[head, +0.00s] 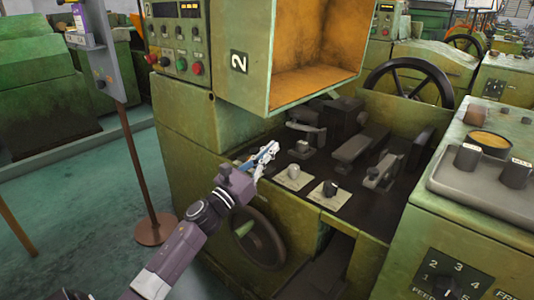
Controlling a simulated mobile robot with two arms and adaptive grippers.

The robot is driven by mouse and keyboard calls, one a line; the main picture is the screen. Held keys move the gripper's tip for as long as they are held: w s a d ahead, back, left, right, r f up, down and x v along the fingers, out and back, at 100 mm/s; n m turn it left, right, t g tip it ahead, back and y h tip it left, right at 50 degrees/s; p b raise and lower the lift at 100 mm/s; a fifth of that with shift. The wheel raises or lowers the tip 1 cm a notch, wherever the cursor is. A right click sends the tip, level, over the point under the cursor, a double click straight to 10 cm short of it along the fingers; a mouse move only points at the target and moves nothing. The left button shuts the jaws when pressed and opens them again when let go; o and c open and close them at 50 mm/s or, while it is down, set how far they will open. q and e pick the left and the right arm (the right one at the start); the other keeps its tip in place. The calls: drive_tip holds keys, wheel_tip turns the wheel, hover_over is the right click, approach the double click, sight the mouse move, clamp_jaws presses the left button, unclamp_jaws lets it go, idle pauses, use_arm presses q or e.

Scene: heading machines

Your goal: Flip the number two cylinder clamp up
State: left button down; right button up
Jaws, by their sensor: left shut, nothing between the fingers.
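The green machine marked 2 (238,62) has a dark deck with several grey metal parts. A grey lever-like part (305,128) stands at the deck's left. A long grey block (360,143) lies in the middle and another grey clamp-like part (381,174) sits to the right. I cannot tell which of these is the number two cylinder clamp. My left gripper (265,157) is shut and empty at the deck's front left edge, left of a light knob (293,171) on a pale plate. It looks apart from the grey parts. My right gripper is not in view.
A dark knob (330,188) on a pale plate sits at the deck's front. An open green cover (238,88) with an orange inside overhangs the deck. A black handwheel (408,82) stands behind.

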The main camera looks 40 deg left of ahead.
sight(290, 123)
use_arm(q)
drive_tip(key=x, duration=0.6)
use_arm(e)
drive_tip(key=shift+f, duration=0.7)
use_arm(q)
drive_tip(key=shift+w, duration=0.2)
drive_tip(key=w+r+p, duration=0.1)
drive_tip(key=r, duration=0.1)
drive_tip(key=w+r+p, duration=0.1)
drive_tip(key=r, duration=0.1)
drive_tip(key=w+r, duration=0.1)
drive_tip(key=r, duration=0.1)
drive_tip(key=shift+d+r+p, duration=0.1)
drive_tip(key=shift+r+p, duration=0.1)
drive_tip(key=shift+p, duration=0.2)
drive_tip(key=shift+w+r, duration=0.15)
drive_tip(key=shift+r, duration=0.1)
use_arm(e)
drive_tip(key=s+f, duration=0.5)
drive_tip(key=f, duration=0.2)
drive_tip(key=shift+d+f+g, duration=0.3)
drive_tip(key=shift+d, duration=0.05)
